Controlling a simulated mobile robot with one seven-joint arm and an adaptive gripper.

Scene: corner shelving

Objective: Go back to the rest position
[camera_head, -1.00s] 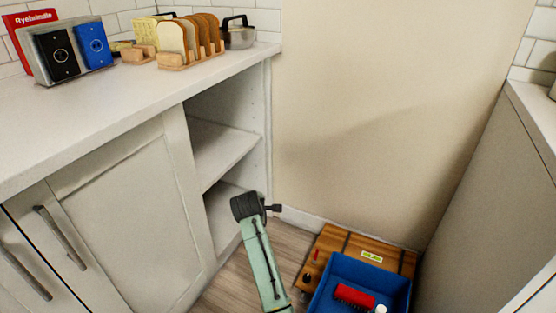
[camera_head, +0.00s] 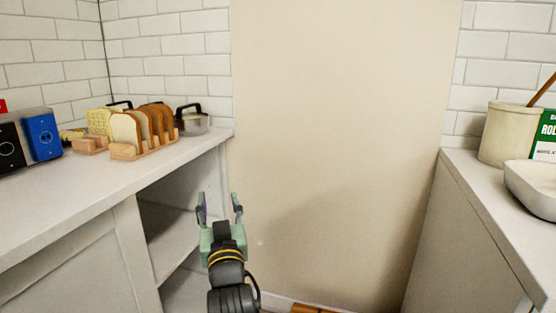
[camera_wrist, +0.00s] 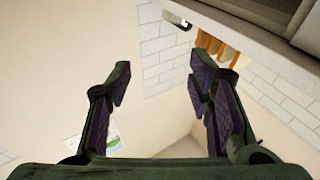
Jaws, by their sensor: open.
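My gripper (camera_head: 220,207) is raised in front of the open shelving at the corner, below the left counter's height in the head view. Its two fingers point up and stand apart, with nothing between them. In the wrist view the open fingers (camera_wrist: 155,88) frame bare wall and some white tile. No object is held.
The left counter (camera_head: 75,195) bears a toast rack (camera_head: 145,150), a pot (camera_head: 193,123) and a blue box (camera_head: 41,136). Open shelves (camera_head: 170,240) lie beneath. The right counter (camera_head: 480,185) bears a crock (camera_head: 508,135) and a white bowl (camera_head: 533,190). Plain wall (camera_head: 340,130) lies between.

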